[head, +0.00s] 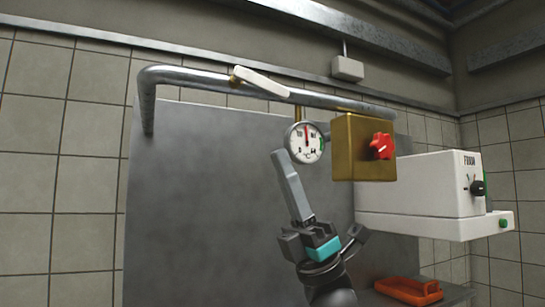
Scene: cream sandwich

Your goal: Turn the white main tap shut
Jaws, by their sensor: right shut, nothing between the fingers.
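The white main tap (262,82) is a flat white lever on a brass fitting, set on the grey metal pipe (192,79) at the top of the steel panel. The lever slants down to the right, at a slight angle to the pipe in this view. My right gripper (281,156) comes up from below, its grey fingers shut and empty. Its tips point upward, below the lever and apart from it in the picture, just left of the round gauge (306,143). My left gripper is not in view.
A brass box (352,155) with a red knob (382,146) hangs right of the gauge. A white machine (425,185) stands further right, with an orange tray (410,291) below it. The steel panel (200,200) left of my gripper is bare.

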